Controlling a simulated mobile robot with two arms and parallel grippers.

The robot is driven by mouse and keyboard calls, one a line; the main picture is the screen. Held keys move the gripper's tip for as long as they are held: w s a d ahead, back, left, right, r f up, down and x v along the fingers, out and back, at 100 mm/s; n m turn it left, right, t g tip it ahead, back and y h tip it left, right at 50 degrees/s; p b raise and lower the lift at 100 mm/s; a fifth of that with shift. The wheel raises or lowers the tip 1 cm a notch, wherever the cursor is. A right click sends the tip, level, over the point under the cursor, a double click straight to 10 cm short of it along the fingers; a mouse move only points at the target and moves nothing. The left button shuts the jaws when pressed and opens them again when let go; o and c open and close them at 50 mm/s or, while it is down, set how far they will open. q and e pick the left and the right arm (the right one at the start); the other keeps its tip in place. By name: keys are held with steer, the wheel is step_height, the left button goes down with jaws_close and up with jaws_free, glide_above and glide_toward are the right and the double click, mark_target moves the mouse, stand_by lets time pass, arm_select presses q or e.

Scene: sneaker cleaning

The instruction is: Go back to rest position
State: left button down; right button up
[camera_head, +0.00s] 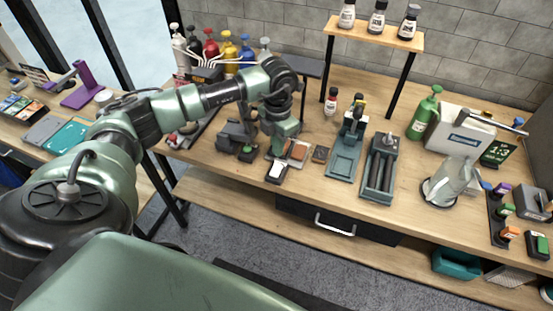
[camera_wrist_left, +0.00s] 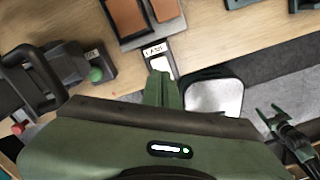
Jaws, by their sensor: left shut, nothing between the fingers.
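My left gripper (camera_head: 278,155) reaches over the long wooden workbench and points down, above a small dark tray with a white pad (camera_head: 277,171). In the left wrist view its fingers (camera_wrist_left: 162,88) are together with nothing between them. They overlap the near end of the labelled tray (camera_wrist_left: 158,62); I cannot tell if they touch it. My right gripper does not show in the head view. A dark, green-tipped part at the right of the left wrist view (camera_wrist_left: 292,132) appears to be my right gripper, too small to read its jaws.
Brown blocks in a tray (camera_head: 295,150) and a dark clamp-like device (camera_head: 238,136) stand close to the left gripper. Colored bottles (camera_head: 228,50) stand behind the arm. A green bottle (camera_head: 424,113) and a clear-covered sneaker stand (camera_head: 450,182) are further right.

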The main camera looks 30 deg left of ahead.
arm_select(q)
steer(key=shift+r, duration=0.45)
